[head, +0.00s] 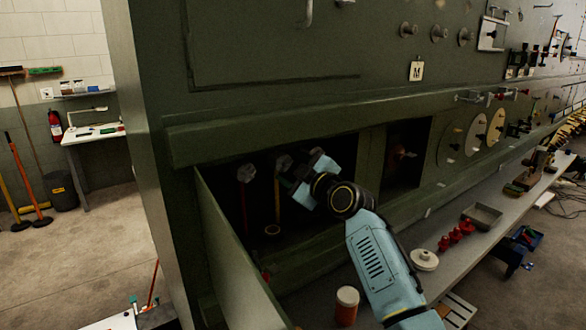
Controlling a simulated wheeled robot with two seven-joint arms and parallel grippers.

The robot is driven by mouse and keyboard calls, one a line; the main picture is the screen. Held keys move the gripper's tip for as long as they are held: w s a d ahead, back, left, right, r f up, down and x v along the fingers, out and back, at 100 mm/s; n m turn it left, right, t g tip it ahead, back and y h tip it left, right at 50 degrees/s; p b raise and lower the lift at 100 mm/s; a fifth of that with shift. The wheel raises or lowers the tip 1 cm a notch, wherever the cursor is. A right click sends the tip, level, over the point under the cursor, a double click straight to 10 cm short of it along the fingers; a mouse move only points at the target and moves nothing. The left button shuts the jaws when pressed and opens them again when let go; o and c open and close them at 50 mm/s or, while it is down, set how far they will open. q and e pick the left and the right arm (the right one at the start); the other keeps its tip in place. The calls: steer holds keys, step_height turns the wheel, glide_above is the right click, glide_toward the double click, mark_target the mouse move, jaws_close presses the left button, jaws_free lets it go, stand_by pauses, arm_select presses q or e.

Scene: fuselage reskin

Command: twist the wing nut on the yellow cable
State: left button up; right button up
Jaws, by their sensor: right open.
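The yellow cable (277,196) stands upright inside a dark open compartment in the green panel. A grey wing nut (283,163) sits at its top. My right gripper (296,181) is open, inside the compartment opening just right of the wing nut and cable. Its fingers are dark and small, and I cannot tell whether they touch the nut. My left gripper is not in view.
A red cable (245,202) with a grey nut (246,173) stands left of the yellow one. An open flap (238,262) bounds the compartment at left. A second opening (405,158) lies to the right. A shelf (480,232) below holds red pieces and a tray.

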steer(key=c, duration=1)
